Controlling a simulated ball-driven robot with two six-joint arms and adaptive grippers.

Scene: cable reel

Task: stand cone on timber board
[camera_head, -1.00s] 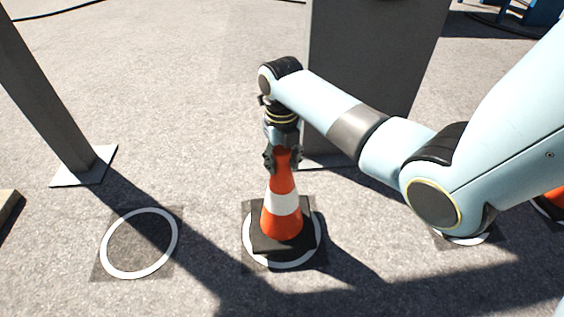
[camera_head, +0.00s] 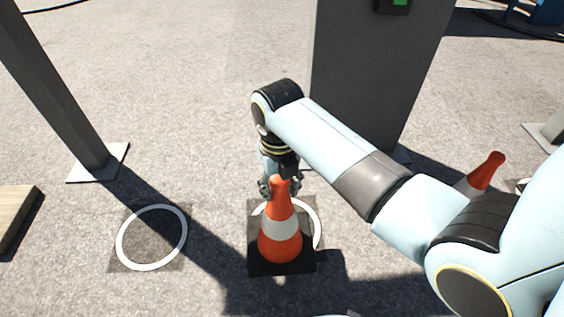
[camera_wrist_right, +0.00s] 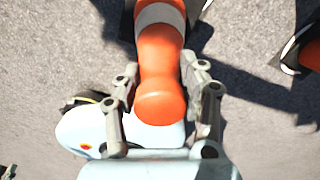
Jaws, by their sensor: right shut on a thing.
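An orange and white traffic cone (camera_head: 281,228) with a black square base is upright in front of the grey pillar. My right gripper (camera_head: 279,184) is shut on its narrow orange top. In the right wrist view the cone (camera_wrist_right: 160,75) lies between the two fingers of my right gripper (camera_wrist_right: 163,100). The cone's base covers the near part of a white ring and looks lifted off the ground. The timber board (camera_head: 20,212) lies at the left edge, partly cut off and apart from the cone. My left gripper is not in view.
An empty white ring (camera_head: 152,237) is on the ground between the board and the cone. A slanted grey post (camera_head: 60,90) stands at the left, and a wide grey pillar (camera_head: 370,80) behind my right arm. Another cone (camera_head: 486,172) is at the right, partly hidden by my arm.

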